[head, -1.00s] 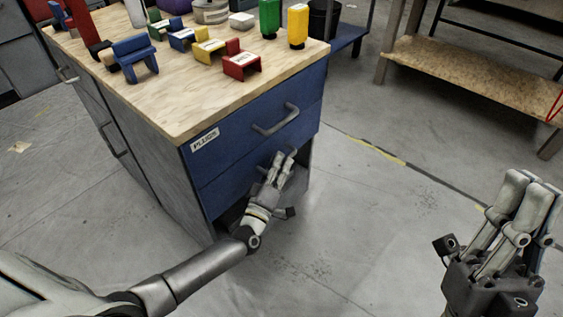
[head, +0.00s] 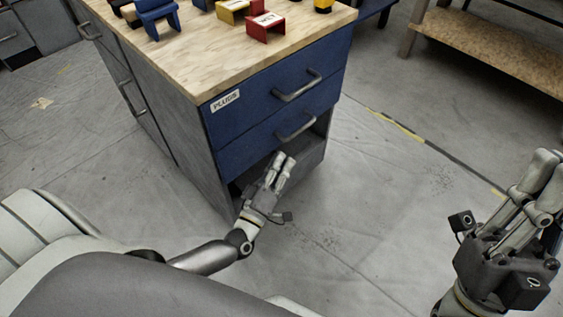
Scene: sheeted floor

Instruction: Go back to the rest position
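My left gripper (head: 283,163) is low in front of the wooden-topped cabinet (head: 170,112). Its pale fingers are extended straight, pointing up in the picture, and hold nothing visible. They show against the dark open space under the lower blue drawer (head: 240,146), below that drawer's handle (head: 296,125). I cannot tell whether they touch the cabinet. My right gripper (head: 548,170) is at the right edge of the head view, partly cut off. Its fingers are extended and empty, over bare floor, well apart from the cabinet.
The upper drawer (head: 240,115) has a white label and looks closed. Red (head: 266,24), yellow and blue (head: 155,15) blocks sit on the worktop. A wooden-shelved bench (head: 490,45) stands at the back right. The floor (head: 375,190) between my grippers is clear.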

